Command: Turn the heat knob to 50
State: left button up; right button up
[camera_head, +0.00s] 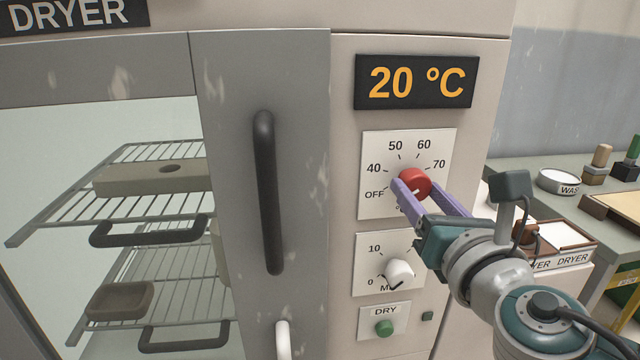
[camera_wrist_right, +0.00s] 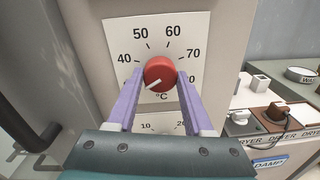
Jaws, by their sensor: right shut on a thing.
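The red heat knob (camera_head: 416,182) sits on a white dial plate (camera_head: 377,150) marked OFF, 40, 50, 60, 70 and °C. My right gripper (camera_head: 418,190) is shut on the knob, its purple fingers on either side of it. In the right wrist view the knob (camera_wrist_right: 159,74) shows between the fingers, and its white pointer line points to the lower left, below 40, towards the OFF side. The OFF mark is hidden there by a finger. The display (camera_head: 415,82) above reads 20 °C. My left gripper is not in view.
Below are a white minutes knob (camera_head: 398,272) and a green DRY button (camera_head: 384,328). A black door handle (camera_head: 266,190) stands out left of the dials. Behind the glass are wire racks (camera_head: 60,205) with clay pieces. A bench (camera_head: 530,176) with a white dish (camera_head: 560,181) stands at right.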

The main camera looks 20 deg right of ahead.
grip_shut()
jog(key=shift+m, duration=0.3)
jog(key=m+b, duration=0.1)
jog(key=m, duration=0.2)
jog(key=shift+b, duration=0.35)
jog(key=m+b, duration=0.1)
jog(key=m, duration=0.4)
jog(key=shift+m, duration=0.4)
jog(key=m+b, duration=0.1)
jog(key=m, duration=0.3)
jog(key=shift+r, duration=0.1)
jog(key=m, duration=0.5)
jog(key=shift+y, duration=0.3)
